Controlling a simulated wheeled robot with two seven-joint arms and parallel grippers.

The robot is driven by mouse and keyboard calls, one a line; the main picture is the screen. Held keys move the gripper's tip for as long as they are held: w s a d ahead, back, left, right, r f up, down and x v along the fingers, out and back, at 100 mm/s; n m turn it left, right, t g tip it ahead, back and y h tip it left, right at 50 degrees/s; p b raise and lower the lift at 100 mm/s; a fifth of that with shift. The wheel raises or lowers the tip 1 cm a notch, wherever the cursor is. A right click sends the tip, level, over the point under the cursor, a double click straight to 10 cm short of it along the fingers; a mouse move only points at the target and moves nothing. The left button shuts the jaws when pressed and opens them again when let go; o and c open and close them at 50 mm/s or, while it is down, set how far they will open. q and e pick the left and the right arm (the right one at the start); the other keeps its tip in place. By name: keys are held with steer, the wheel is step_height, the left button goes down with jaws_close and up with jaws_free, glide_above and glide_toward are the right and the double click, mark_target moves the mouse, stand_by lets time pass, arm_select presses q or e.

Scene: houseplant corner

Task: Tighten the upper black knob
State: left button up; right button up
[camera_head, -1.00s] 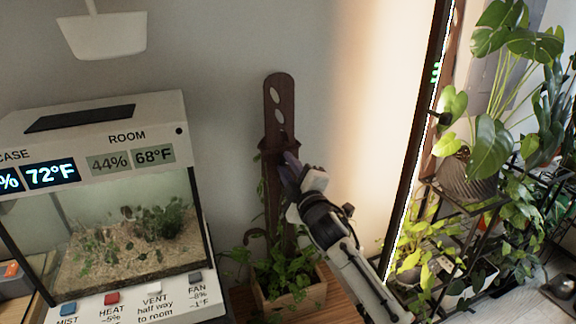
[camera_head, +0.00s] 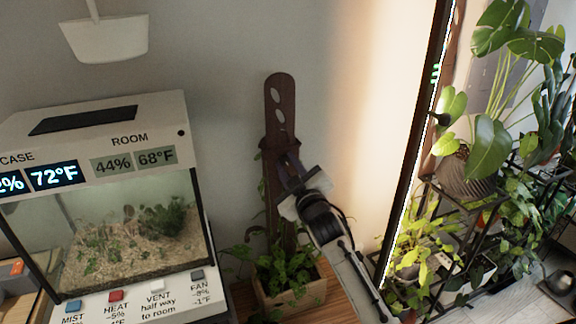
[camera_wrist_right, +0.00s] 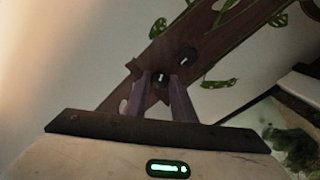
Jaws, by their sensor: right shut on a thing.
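A dark brown upright board (camera_head: 271,185) with oval slots at its top stands against the wall, behind a wooden planter (camera_head: 298,297). My right gripper (camera_head: 287,163) reaches its upper half from the lower right in the head view. In the right wrist view, the board (camera_wrist_right: 222,42) runs diagonally and carries two black knobs with white marks. The upper black knob (camera_wrist_right: 160,79) sits between the fingertips of my right gripper (camera_wrist_right: 158,83), which is shut on it. The lower black knob (camera_wrist_right: 187,57) is just beyond, apart from the fingers. My left gripper is not in view.
A glass terrarium case (camera_head: 108,170) with readouts and labelled buttons stands at the left. A white lamp (camera_head: 103,38) hangs above it. A tall dark-framed lit panel (camera_head: 424,130) and a rack of plants (camera_head: 465,175) stand at the right. Vine leaves (camera_wrist_right: 215,84) climb the board.

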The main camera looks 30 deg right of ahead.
steer(key=o, duration=1.1)
steer(key=shift+c, duration=0.2)
steer(key=v, duration=1)
steer(key=shift+b, duration=0.45)
steer(key=shift+s+a, duration=0.15)
steer(key=s+a+f+g+y, duration=0.2)
steer(key=s+a+f, duration=0.3)
steer(key=f, duration=0.4)
steer(key=s+a+f+m+g+y, duration=0.1)
steer(key=s+a+f+g+y, duration=0.1)
steer(key=s+a+f, duration=0.5)
steer(key=s+a+f+g+y, duration=0.2)
steer(key=s+f, duration=0.1)
steer(key=f, duration=0.8)
steer(key=s+a+f+g, duration=0.1)
steer(key=s+a+f, duration=0.2)
steer(key=s, duration=0.2)
steer(key=s+a+f+m+g+y, duration=0.1)
steer(key=s+a+f+g, duration=0.1)
steer(key=s, duration=0.4)
steer(key=shift+a+f, duration=0.65)
steer(key=shift+f, duration=0.3)
